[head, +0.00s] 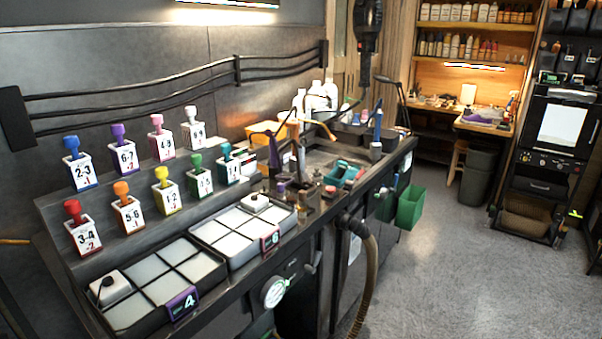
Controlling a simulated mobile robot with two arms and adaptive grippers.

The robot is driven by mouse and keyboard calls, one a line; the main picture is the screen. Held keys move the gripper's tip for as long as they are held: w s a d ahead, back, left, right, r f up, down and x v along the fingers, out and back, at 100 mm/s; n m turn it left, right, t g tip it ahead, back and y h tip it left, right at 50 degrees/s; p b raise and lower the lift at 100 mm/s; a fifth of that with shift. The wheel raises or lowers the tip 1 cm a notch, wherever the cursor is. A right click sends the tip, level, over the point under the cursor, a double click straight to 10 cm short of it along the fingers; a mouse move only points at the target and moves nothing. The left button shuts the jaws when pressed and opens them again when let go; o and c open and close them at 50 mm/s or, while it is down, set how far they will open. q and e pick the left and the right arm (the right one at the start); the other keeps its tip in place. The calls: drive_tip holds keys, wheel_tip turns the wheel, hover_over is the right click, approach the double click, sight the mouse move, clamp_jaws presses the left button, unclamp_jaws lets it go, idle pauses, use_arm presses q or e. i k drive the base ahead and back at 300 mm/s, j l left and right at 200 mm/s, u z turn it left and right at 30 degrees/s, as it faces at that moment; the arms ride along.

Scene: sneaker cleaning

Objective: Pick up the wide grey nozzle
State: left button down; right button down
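I cannot pick out a wide grey nozzle for certain. A ribbed brown-grey hose (370,275) hangs over the front edge of the workbench, and its dark upper end (350,224) sits near the bench edge. Several small tools and fittings stand crowded on the bench around the middle, too small to tell apart. Neither of my grippers shows in the head view.
The long dark workbench (235,287) carries two divided trays with pale pads, labelled 4 (182,303) and 6 (270,241). Numbered colored-handle holders stand behind them. A green bin (410,207) hangs at the bench's far end. The grey floor (450,270) at right is clear.

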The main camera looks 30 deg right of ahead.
sight(305, 176)
drive_tip(key=z, duration=1.25)
drive_tip(key=u, duration=0.4)
drive_tip(key=i+l+u, duration=0.45)
drive_tip(key=l, duration=0.2)
drive_tip(key=l+u, duration=0.2)
drive_tip(key=i+l+u, duration=0.1)
drive_tip(key=l+u, duration=0.15)
drive_tip(key=l, duration=0.25)
